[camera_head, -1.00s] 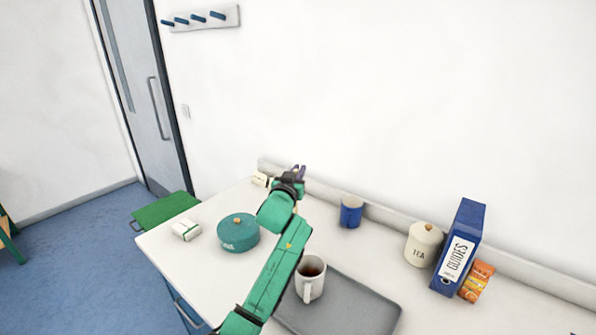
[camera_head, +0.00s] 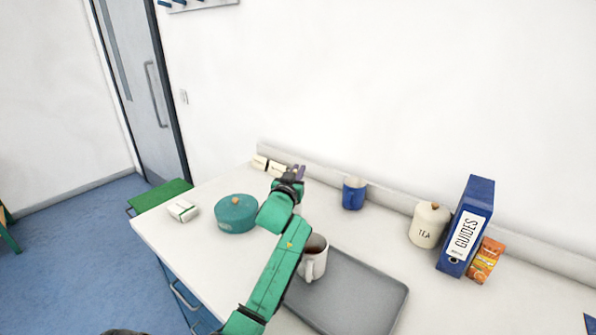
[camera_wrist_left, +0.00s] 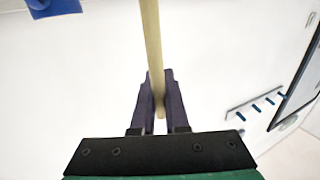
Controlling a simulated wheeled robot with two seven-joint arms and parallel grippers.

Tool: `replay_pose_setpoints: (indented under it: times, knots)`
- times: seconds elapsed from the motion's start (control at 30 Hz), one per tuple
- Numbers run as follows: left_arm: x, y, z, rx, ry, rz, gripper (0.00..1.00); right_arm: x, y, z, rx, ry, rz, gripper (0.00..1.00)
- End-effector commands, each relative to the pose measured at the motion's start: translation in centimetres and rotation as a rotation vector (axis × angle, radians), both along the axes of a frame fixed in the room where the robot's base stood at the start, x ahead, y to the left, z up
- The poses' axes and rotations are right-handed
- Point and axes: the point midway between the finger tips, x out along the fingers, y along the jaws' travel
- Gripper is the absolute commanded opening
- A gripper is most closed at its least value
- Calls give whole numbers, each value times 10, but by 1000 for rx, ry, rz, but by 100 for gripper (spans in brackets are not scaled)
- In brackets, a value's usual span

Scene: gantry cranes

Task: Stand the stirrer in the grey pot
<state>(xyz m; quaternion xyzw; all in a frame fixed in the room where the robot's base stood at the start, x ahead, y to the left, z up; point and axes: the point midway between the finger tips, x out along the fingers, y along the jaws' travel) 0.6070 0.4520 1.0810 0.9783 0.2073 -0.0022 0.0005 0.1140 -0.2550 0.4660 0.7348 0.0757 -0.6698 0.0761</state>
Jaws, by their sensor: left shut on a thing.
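My left gripper (camera_head: 297,173) is above the back of the white table, near the wall. In the left wrist view its dark fingers (camera_wrist_left: 160,95) are shut on the stirrer (camera_wrist_left: 151,40), a thin pale wooden stick. The stick's lower end shows between the fingers and the rest runs out of the top of that view. I cannot make out the stirrer in the head view. No grey pot can be made out in either view. A blue cup-like pot (camera_head: 354,194) stands right of the gripper. My right gripper is not in view.
On the table (camera_head: 180,245) are a teal lidded pot (camera_head: 236,214), a white mug (camera_head: 313,262) on a grey tray (camera_head: 365,300), a tea canister (camera_head: 428,226), a blue binder (camera_head: 466,228) and an orange packet (camera_head: 486,262). Small cream boxes (camera_head: 268,165) lie at the back left.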

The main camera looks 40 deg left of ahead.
Motion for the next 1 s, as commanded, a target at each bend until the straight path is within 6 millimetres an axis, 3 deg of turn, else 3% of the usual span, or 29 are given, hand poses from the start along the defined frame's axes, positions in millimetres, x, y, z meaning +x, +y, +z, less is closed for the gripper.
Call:
replay_pose_setpoints:
  times: [0.07, 0.1, 0.17, 0.2, 0.5, 0.63, 1.0]
  knots:
    - [0, 0, 0, 0, 0, 0, 0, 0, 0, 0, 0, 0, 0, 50]
    - [0, 0, 0, 0, 0, 0, 19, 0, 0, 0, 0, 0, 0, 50]
    - [0, 0, 0, 0, 0, 0, 42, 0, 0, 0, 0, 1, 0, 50]
    - [0, 0, 0, 0, 0, 0, 47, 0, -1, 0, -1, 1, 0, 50]
    - [-1, 0, 0, 0, 0, 0, 47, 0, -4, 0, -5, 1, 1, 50]
    - [-11, -5, -1, 1, 0, 0, 47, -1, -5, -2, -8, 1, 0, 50]
    - [-94, -42, -4, -2, 1, -1, 47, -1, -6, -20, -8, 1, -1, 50]
